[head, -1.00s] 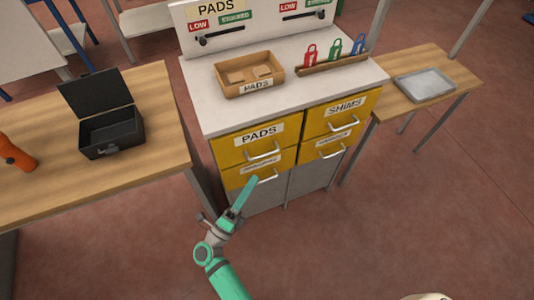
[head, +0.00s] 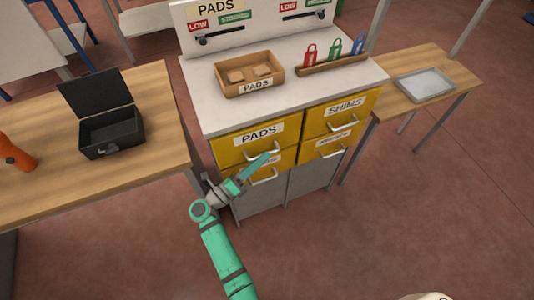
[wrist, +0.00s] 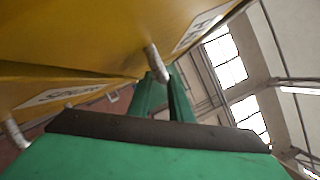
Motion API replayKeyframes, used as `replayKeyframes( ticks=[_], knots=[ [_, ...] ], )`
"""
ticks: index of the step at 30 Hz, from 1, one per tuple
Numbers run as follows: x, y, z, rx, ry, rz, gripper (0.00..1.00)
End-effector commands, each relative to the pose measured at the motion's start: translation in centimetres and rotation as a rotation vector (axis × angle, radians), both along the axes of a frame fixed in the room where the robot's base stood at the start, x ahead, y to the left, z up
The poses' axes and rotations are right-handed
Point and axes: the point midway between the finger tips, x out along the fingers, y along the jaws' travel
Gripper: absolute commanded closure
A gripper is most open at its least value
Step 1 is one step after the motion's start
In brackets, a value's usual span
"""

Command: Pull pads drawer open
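The pads drawer (head: 229,147) is a yellow front with a white PADS label, at the upper left of the cabinet, and it looks shut. Its silver bar handle (head: 252,157) also shows in the wrist view (wrist: 154,62). My gripper (head: 268,157) is in front of this drawer, its green fingers pointing up and right at the handle. In the wrist view my gripper (wrist: 160,82) has a narrow gap between its fingers, and the handle is right at the fingertips. I cannot tell whether they touch it. The fingers partly cover the handle in the head view.
Another yellow drawer (head: 233,176) with a handle is just below, and the SHIMS drawer (head: 318,122) is to the right. An open cardboard-coloured tray (head: 222,92) stands on the cabinet top. A wooden table (head: 165,120) is close on the left. Floor in front is clear.

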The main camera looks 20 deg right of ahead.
Motion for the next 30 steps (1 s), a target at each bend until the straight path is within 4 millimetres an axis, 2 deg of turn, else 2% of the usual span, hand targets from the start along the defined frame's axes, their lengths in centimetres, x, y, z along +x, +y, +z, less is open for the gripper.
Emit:
replayKeyframes(
  ticks=[1,6,17,18,20,21,30],
  knots=[
    [0.2,-0.8,0.2,0.0,-0.001,-0.004,0.81],
    [0.8,-2.2,0.5,0.0,-0.001,-0.001,0.81],
    [1.0,-2.7,0.7,-0.001,0.0,-0.001,0.81],
    [1.0,-2.7,0.7,-0.001,0.0,-0.001,0.84],
    [1.0,-2.7,0.7,-0.001,0.0,-0.001,0.98],
    [1.0,-2.7,0.7,-0.001,0.0,-0.001,1.0],
    [0.9,-2.6,0.6,-0.001,0.0,0.001,1.0]
  ],
)
